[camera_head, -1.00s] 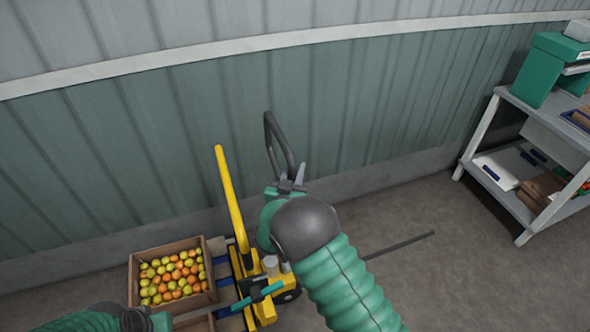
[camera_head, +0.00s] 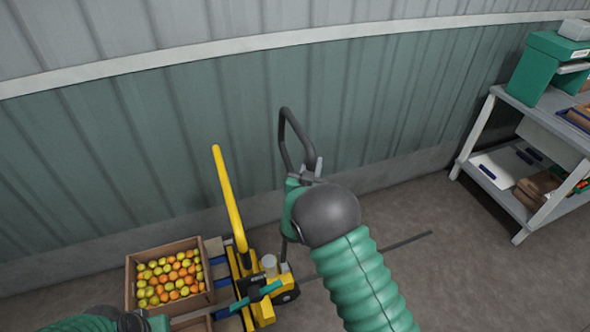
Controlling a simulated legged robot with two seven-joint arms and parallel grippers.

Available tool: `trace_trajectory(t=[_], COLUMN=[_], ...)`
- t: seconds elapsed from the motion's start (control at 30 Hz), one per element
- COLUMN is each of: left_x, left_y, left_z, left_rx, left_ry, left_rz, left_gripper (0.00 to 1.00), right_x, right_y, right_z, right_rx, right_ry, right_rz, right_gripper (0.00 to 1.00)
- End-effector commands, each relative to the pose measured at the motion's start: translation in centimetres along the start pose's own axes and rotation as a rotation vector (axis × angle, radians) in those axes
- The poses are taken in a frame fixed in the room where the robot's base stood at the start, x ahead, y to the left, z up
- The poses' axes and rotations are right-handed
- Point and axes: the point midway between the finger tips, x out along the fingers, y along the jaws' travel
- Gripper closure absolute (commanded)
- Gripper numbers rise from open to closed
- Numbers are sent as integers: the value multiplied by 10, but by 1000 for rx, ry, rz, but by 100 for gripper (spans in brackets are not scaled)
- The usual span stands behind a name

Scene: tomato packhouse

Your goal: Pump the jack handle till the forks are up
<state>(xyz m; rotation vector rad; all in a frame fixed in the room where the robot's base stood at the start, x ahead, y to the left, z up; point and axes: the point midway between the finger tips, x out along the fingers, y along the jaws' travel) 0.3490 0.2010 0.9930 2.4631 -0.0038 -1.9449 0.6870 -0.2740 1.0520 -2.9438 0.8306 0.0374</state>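The jack handle (camera_head: 288,135) is a dark loop on a thin shaft, in the middle of the head view. It rises from the yellow jack (camera_head: 263,312) on the floor and leans right. My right gripper (camera_head: 312,168) is at the base of the loop and appears shut on it; my dark wrist hides part of the shaft. Forks are not clearly visible; a crate of tomatoes (camera_head: 130,285) stands where they would lie.
A yellow bar (camera_head: 228,195) stands up left of the handle. A corrugated wall (camera_head: 400,110) runs close behind. A grey shelf rack (camera_head: 485,135) with a green box (camera_head: 540,68) stands at the right. A thin dark strip (camera_head: 405,242) lies on the otherwise open floor.

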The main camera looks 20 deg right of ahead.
Motion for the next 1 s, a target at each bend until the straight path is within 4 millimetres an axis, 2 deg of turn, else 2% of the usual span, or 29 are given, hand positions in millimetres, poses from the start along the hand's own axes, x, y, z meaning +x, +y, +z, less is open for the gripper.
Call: trace_trajectory(t=[0.1, 0.6, 0.8, 1.0], left_x=[11, 68, 79, 78], left_y=[0, 0, 0, 0], left_z=[3, 16, 19, 18], left_rx=[0, 0, 0, 0], left_ry=[0, 0, 0, 0], left_rz=[0, 0, 0, 0], left_gripper=[100, 100, 100, 100], right_x=[22, 103, 120, 122], right_y=[32, 153, 183, 188], right_z=[0, 29, 34, 34], right_rx=[44, 213, 247, 251], right_ry=[-15, -125, -155, -162], right_rz=[4, -2, 1, 1], right_gripper=[100, 100, 100, 100])
